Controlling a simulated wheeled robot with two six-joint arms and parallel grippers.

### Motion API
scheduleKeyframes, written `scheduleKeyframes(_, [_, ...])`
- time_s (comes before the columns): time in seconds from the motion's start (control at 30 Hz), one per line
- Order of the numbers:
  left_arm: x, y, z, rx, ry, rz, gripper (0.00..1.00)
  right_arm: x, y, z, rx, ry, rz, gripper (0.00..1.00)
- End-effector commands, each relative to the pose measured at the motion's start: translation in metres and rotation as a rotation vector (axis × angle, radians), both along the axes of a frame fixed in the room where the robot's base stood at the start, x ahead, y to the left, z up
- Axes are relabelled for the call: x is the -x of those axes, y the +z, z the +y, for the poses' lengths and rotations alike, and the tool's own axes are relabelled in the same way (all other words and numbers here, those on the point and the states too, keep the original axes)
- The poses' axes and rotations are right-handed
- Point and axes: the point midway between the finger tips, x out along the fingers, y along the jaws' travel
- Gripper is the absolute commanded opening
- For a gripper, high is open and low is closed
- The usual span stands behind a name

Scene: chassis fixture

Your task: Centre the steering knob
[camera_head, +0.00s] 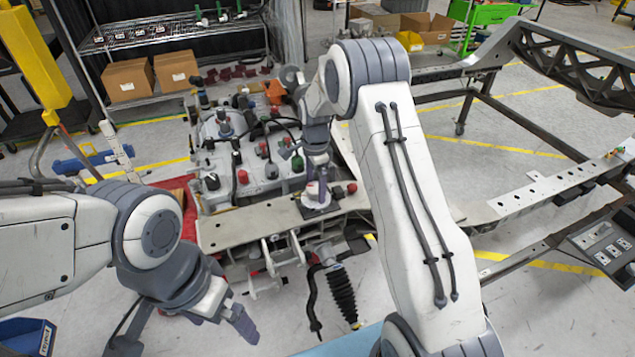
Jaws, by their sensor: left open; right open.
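The chassis fixture (225,238) stands in the middle, a pale plate with knobs, hoses and fittings on it. A round white base (316,208) sits near its front right edge, and this looks like the steering knob's place. My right gripper (320,190) reaches down onto it with open fingers and hides most of the knob. I cannot tell which way the knob is turned or whether the fingers touch it. My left gripper (243,322) is open and empty at the lower left, in front of the fixture and well apart from it.
A small red knob (352,188) stands just right of my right gripper. A black bellows (342,292) hangs below the fixture's front edge. A long metal frame (535,190) runs along the right. Cardboard boxes (128,80) sit on a rack behind.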

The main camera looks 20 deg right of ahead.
Motion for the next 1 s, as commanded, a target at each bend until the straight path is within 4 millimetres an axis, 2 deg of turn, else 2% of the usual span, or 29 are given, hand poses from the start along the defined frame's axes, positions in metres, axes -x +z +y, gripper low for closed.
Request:
scheduleKeyframes(0.07, [0.0000,-0.0001,0.0000,0.000,0.000,0.000,0.99,0.0002,0.0001,-0.0005,0.000,-0.001,0.000,0.99])
scheduleKeyframes(0.2, [0.0000,-0.0001,0.0000,0.000,0.000,0.000,0.99,0.0004,0.0002,-0.0009,0.000,-0.001,0.000,0.45])
scheduleKeyframes(0.3, [0.0000,-0.0001,0.0000,0.000,0.000,0.000,0.99,0.0004,0.0003,-0.0010,0.000,-0.001,0.000,0.13])
scheduleKeyframes(0.33, [0.0001,-0.0001,0.0001,0.000,0.000,0.000,0.99,0.0003,0.0003,-0.0073,0.000,-0.003,0.000,0.13])
scheduleKeyframes(0.67, [0.0000,0.0005,0.0000,0.000,0.000,0.000,0.99,0.0001,0.0008,-0.0026,0.002,0.062,0.000,0.13])
scheduleKeyframes(1.0, [0.0000,0.0022,0.0000,0.000,0.000,0.000,0.99,-0.0003,0.0012,-0.0015,0.002,0.318,0.000,0.13])
